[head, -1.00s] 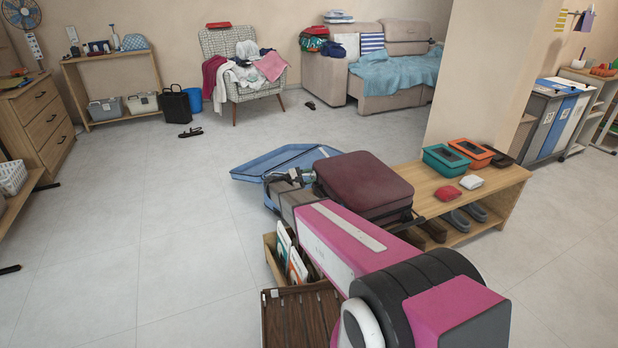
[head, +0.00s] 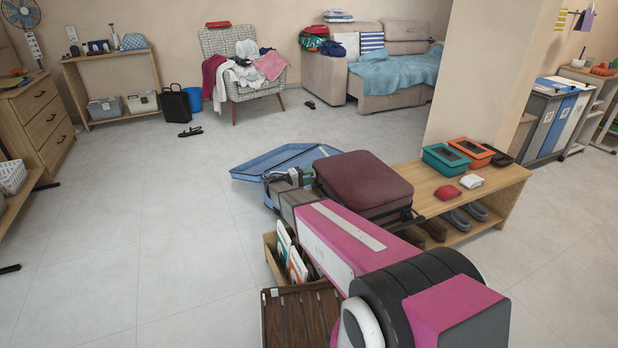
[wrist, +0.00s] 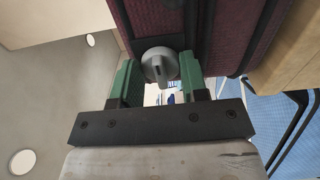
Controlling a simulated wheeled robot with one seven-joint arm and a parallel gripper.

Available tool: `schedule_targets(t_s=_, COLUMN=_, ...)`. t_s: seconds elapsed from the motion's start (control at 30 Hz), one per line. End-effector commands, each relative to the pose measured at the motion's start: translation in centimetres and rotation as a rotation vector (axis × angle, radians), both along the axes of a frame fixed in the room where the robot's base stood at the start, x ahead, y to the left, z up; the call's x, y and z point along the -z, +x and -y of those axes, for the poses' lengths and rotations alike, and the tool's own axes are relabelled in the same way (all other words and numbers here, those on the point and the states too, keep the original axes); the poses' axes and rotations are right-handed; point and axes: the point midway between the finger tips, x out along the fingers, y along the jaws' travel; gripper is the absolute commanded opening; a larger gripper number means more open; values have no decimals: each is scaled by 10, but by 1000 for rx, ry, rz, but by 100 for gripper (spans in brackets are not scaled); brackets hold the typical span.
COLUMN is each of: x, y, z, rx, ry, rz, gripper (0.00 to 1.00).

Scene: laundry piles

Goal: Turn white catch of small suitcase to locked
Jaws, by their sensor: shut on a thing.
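The maroon suitcase (head: 362,184) lies on the wooden bench, and its side fills the top of the wrist view (wrist: 155,17). A round light grey catch (wrist: 158,66) with a raised ridge sits on that side. My gripper (wrist: 160,78) has green fingers, one on each side of the catch, and is shut on it. In the head view my gripper (head: 291,177) is at the suitcase's left end, small and partly hidden by my arm. The catch cannot be made out there.
An open blue suitcase (head: 268,164) lies behind my gripper. The bench (head: 497,186) carries teal and orange boxes and small pouches, with shoes beneath. A wooden box of upright folders (head: 271,262) and a brown slatted piece (head: 303,318) are beside my arm.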

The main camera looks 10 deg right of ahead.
Motion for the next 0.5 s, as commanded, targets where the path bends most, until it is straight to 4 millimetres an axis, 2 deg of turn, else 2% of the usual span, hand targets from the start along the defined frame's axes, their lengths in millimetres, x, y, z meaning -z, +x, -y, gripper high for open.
schedule_targets(t_s=0.5, x=1, y=-1, z=0, rx=1, ry=14, rz=45, gripper=17)
